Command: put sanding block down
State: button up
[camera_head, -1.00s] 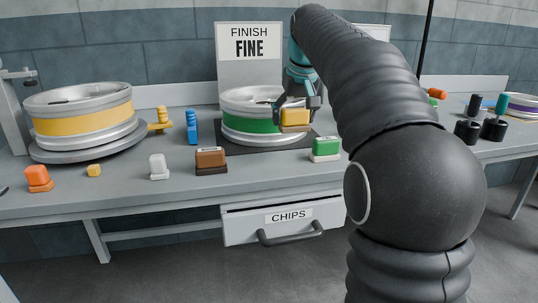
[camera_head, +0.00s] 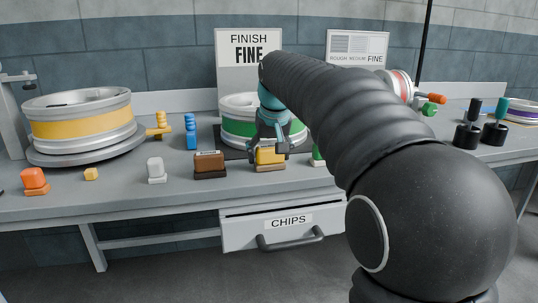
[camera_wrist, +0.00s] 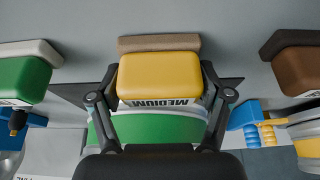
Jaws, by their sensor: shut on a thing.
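The sanding block is yellow with a tan abrasive base and a label reading MEDIUM. It shows in the head view (camera_head: 270,156) and in the wrist view (camera_wrist: 160,75). My gripper (camera_head: 270,146) is shut on it, with a finger at each side; it also shows in the wrist view (camera_wrist: 160,97). The block is at the bench top, between the brown block (camera_head: 209,164) and the green block (camera_head: 317,157). I cannot tell whether its base touches the bench (camera_head: 120,187).
A green-banded wheel (camera_head: 238,129) on a dark mat stands just behind. White (camera_head: 156,169) and orange (camera_head: 34,180) blocks stand to the left. The yellow-banded wheel (camera_head: 82,124) is at far left. The CHIPS drawer (camera_head: 285,231) is below the bench edge.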

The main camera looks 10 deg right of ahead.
jog(key=shift+f, duration=0.1)
jog(key=o, duration=1.1)
jog(key=p+v, duration=0.1)
jog(key=v, duration=1.1)
jog(key=shift+p, duration=0.35)
jog(key=s+f+t, duration=0.1)
jog(key=s+f, duration=2.3)
jog(key=s, duration=0.2)
jog(key=shift+s+f, duration=0.15)
jog(key=shift+s, duration=0.25)
